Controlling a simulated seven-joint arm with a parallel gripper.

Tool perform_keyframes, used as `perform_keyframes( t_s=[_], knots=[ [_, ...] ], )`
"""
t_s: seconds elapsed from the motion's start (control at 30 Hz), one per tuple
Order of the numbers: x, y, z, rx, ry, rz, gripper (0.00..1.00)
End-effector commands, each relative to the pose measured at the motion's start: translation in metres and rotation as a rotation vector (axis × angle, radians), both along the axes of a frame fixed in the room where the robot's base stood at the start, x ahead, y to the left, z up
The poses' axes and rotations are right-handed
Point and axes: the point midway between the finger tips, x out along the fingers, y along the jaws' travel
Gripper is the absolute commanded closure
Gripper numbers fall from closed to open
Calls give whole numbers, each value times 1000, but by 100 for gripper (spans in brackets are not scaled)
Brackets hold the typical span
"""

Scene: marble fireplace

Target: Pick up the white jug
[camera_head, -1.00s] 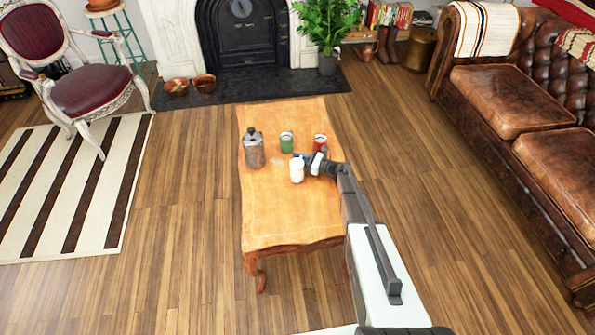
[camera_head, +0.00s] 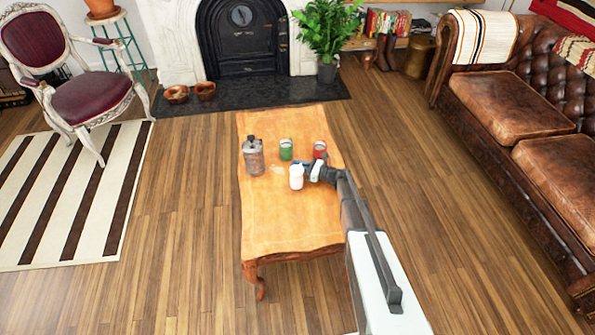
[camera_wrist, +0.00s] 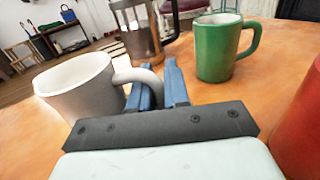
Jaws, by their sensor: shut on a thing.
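The white jug (camera_head: 296,178) is at the middle of the wooden table, upright. In the wrist view the jug (camera_wrist: 75,88) is at the left, with its rim up and its handle toward my gripper. My gripper (camera_head: 309,171) reaches in from the right in the head view. In the wrist view its blue fingers (camera_wrist: 160,85) are close together at the handle, shut on it. The jug's lower part is hidden behind the gripper in the wrist view, and I cannot tell whether the base touches the table.
A green mug (camera_head: 286,150), a red mug (camera_head: 319,149) and a metal-and-glass press pot (camera_head: 253,158) stand nearby on the table (camera_head: 290,225). The table's front is clear. A leather sofa (camera_head: 540,130) is at the right and a chair (camera_head: 85,100) at the left.

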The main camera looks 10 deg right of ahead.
Motion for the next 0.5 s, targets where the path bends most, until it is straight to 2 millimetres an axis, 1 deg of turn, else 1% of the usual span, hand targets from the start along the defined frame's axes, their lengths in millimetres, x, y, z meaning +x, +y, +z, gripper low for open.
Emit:
perform_keyframes(
  t_s=[0.17,0.4,0.5],
  knots=[
    [-2,0,25,1,-3,0,100],
    [-2,0,68,2,-2,0,100],
    [-1,0,81,2,-2,0,100]
  ],
)
